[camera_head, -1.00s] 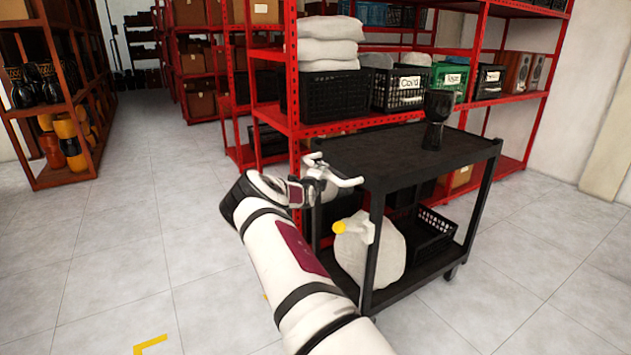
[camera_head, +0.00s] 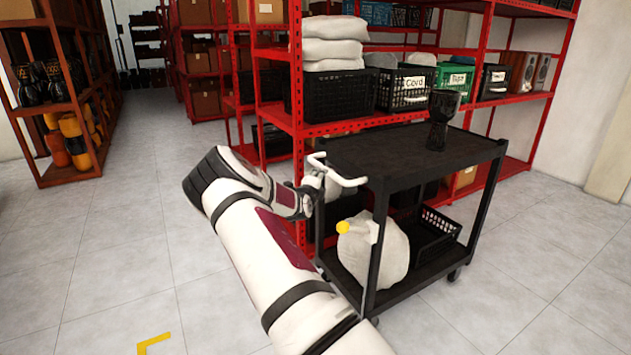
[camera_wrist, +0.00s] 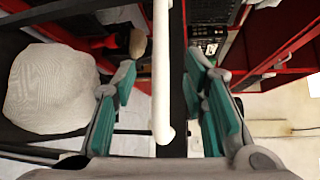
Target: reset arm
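My gripper (camera_wrist: 165,95) is open in the wrist view, with its two teal-padded fingers apart. A white bar (camera_wrist: 162,70) runs between them, and I see a gap on both sides of it. In the head view my arm reaches from the bottom toward the left end of a black cart (camera_head: 400,157), beside its white handle (camera_head: 345,179). My fingertips are hard to make out there. A black goblet drum (camera_head: 441,118) stands upright on the cart's top, toward its far right side, away from my gripper.
A pale sack (camera_head: 375,255) and a black crate (camera_head: 432,235) sit on the cart's lower shelf. A red rack (camera_head: 330,128) with crates stands close behind the cart. A brown rack (camera_head: 70,105) with drums is at far left. Floor at left is clear.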

